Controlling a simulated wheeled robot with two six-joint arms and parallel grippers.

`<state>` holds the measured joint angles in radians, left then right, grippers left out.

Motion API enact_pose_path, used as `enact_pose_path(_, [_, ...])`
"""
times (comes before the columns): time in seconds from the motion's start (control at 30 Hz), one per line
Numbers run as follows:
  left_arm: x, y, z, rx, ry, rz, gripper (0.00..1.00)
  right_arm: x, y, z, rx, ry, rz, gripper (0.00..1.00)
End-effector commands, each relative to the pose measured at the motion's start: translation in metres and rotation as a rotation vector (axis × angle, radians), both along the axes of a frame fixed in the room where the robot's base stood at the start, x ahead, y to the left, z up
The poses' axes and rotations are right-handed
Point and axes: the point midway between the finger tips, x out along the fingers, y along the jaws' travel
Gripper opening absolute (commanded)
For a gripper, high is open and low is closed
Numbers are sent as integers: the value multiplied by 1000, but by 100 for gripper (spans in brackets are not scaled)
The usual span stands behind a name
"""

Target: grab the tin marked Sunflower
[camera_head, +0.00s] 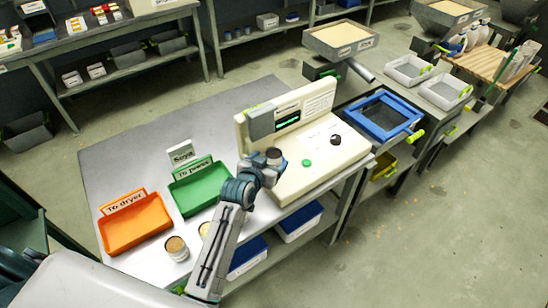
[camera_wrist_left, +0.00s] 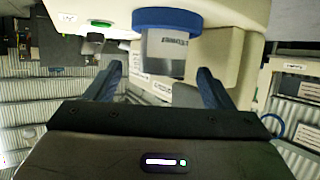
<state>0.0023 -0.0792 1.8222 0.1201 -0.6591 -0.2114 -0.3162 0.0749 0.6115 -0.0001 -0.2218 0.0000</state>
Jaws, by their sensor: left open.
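A grey tin (camera_head: 274,156) sits at the cream bench machine (camera_head: 318,165). In the left wrist view this tin (camera_wrist_left: 166,55) has a printed label too blurred to read and touches a blue ring (camera_wrist_left: 166,19). My left gripper (camera_head: 268,169) is at the tin. In the wrist view the open fingers of this gripper (camera_wrist_left: 158,76) point at the tin, one to each side; I cannot tell if they touch it. Another tin (camera_head: 177,249) stands on the bench, its label unreadable. A third tin (camera_head: 204,229) is partly hidden by my left arm. My right gripper is not in view.
An orange "To dryer" tray (camera_head: 135,228) and a green "To press" tray (camera_head: 203,187) lie left of the machine, with a Soya sign (camera_head: 182,153) behind. A blue-framed sieve (camera_head: 382,114) is to its right. The bench's back left is clear.

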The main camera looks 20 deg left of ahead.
Motion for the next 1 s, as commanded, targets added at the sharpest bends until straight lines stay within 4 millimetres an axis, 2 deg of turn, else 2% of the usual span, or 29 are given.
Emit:
enact_pose_path(0.1, [13,0,0,1,1,0,75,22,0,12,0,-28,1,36])
enact_pose_path(0.23, [29,0,-7,1,1,0,75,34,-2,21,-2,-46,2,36])
enact_pose_path(0.4, [42,-2,-14,1,0,1,75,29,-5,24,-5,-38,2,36])
enact_pose_path(0.67, [44,-2,-17,0,0,1,75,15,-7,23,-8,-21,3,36])
enact_pose_path(0.77, [44,-2,-17,0,0,1,60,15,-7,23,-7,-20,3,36])
enact_pose_path(0.93, [44,-2,-16,0,0,1,26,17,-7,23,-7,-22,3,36])
enact_pose_path(1.0, [44,-2,-16,0,-1,1,22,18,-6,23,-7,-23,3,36])
